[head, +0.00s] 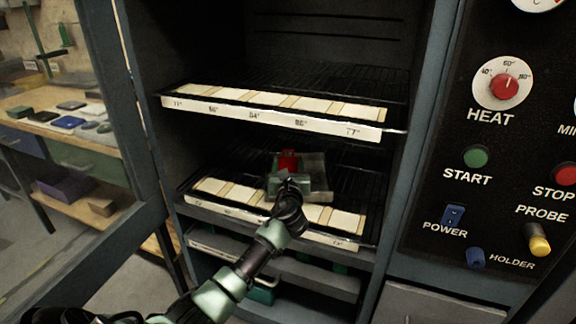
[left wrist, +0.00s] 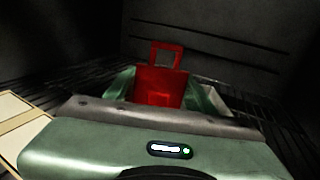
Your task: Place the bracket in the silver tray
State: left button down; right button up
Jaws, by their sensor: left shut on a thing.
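The red bracket (head: 288,160) is between the fingers of my left gripper (head: 288,178), which is shut on it. In the left wrist view the bracket (left wrist: 160,85) stands up between the two green fingers, with a square loop at its top. The silver tray (head: 316,168) is on the middle shelf inside the cabinet, behind and to the right of the gripper. My gripper hides part of it. A pale edge beside the right finger, perhaps the tray, shows in the left wrist view. I cannot tell whether the bracket touches the tray. My right gripper is not in view.
A wire shelf with a labelled front strip (head: 270,112) is above my gripper. Pale tiles (head: 225,190) lie along the middle shelf's front. The open glass door (head: 125,110) is at left, the control panel (head: 500,150) at right.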

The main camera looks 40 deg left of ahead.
pick_arm(q)
jog(key=c, duration=0.5)
grip_release()
jog(key=shift+s+d, duration=0.1)
jog(key=p+v, duration=0.2)
jog(key=v, duration=0.8)
jog(key=shift+s+d, duration=0.15)
jog(key=shift+s+d+p, duration=0.3)
jog(key=shift+s+d, duration=0.05)
jog(key=shift+s, duration=0.2)
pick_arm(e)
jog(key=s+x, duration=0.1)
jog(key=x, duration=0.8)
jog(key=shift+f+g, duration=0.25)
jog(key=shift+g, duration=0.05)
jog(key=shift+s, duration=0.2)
